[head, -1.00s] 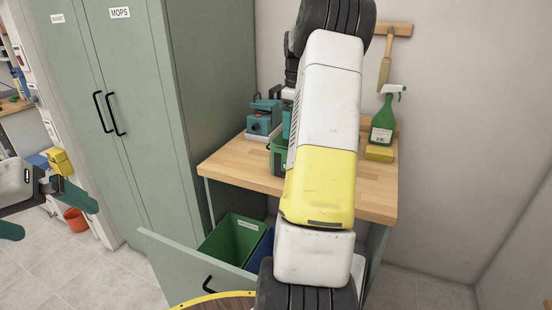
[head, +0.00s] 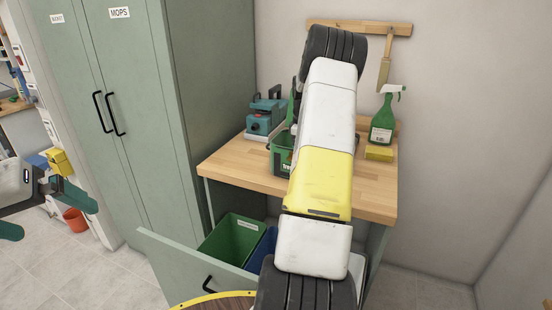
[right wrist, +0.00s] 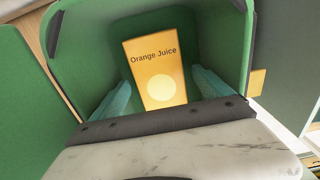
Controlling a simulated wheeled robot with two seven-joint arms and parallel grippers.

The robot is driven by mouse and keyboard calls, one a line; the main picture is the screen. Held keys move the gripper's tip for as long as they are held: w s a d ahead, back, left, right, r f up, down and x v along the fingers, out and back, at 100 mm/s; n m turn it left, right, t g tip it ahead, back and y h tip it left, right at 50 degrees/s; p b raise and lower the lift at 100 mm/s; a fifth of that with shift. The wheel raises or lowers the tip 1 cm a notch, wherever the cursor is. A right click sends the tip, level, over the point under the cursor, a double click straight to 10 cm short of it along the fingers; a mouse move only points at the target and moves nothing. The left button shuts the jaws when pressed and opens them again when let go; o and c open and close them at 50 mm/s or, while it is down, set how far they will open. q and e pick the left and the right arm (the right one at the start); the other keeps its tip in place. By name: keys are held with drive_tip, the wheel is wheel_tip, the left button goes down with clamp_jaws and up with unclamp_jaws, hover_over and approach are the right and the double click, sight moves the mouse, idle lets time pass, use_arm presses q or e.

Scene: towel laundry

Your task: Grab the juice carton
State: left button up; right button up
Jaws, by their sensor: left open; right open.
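An orange juice carton (right wrist: 155,75), labelled "Orange Juice", sits inside a green container (right wrist: 80,45) in the right wrist view. My right gripper (right wrist: 163,92) is open, with a teal finger on each side of the carton's lower part as pictured; I cannot tell whether they touch it. In the head view my right arm hides that gripper, and I do not see the carton. My left gripper (head: 57,220) is open and empty at the left edge, apart from the furniture.
A wooden workbench (head: 232,171) carries a green caddy (head: 281,160), a teal machine (head: 262,120), a green spray bottle (head: 382,122) and a yellow sponge (head: 379,153). An open drawer below holds a green bin (head: 232,240) and a blue bin. Green cabinets (head: 130,80) stand left.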

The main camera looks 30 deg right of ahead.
wheel_tip(320, 180, down, 2)
drive_tip(key=shift+f, duration=0.15)
drive_tip(key=c, duration=1.4)
